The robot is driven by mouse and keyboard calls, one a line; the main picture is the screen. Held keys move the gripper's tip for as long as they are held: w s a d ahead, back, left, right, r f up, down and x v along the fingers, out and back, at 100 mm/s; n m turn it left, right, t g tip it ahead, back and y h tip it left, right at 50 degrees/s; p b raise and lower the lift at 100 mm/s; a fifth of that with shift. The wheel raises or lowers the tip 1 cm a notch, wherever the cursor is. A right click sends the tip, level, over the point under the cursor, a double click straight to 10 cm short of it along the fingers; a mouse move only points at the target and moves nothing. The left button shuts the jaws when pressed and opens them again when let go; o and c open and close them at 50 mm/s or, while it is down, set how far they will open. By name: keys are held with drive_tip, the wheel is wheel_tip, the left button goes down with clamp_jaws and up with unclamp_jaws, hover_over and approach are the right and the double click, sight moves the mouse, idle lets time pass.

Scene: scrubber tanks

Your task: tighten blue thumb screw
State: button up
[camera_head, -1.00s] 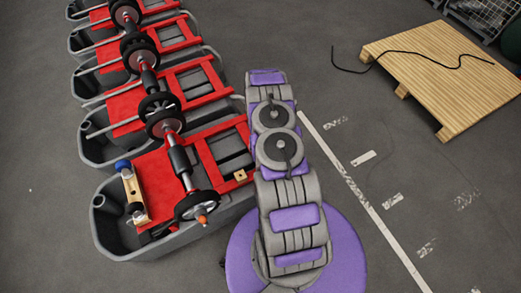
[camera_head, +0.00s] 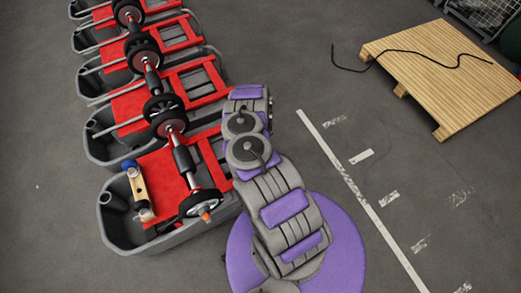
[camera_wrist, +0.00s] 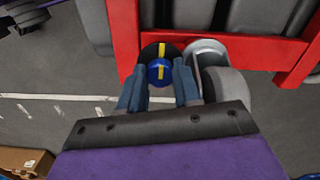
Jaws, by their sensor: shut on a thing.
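The blue thumb screw (camera_wrist: 158,73), a round blue knob with a yellow stripe, shows in the wrist view. It sits in front of a black disc with a yellow mark (camera_wrist: 150,50), and the two stripes look nearly in line. My gripper (camera_wrist: 159,82) has one blue-grey finger on each side of the knob and is shut on it. In the head view my arm hides the gripper and this screw. The nearest scrubber tank (camera_head: 128,240) is grey with a red frame (camera_head: 162,176) on top.
A silver and grey round part (camera_wrist: 215,70) stands close to the right finger, and the red frame bar (camera_wrist: 250,52) runs just beyond it. More tanks (camera_head: 88,78) stand in a row behind.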

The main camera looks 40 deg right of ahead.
drive_tip(key=shift+w+d+r+m+p, duration=0.1)
drive_tip(key=shift+w+m+p, duration=0.1)
drive_tip(key=shift+m, duration=0.75)
drive_tip(key=shift+w+m+p, duration=0.1)
drive_tip(key=shift+m+p, duration=0.05)
drive_tip(key=shift+m, duration=0.8)
drive_tip(key=o, duration=1.1)
drive_tip(key=shift+s, duration=0.1)
drive_tip(key=shift+c, duration=0.2)
wheel_tip(320, 180, up, 17)
drive_tip(key=p, duration=0.7)
drive_tip(key=shift+r, duration=0.15)
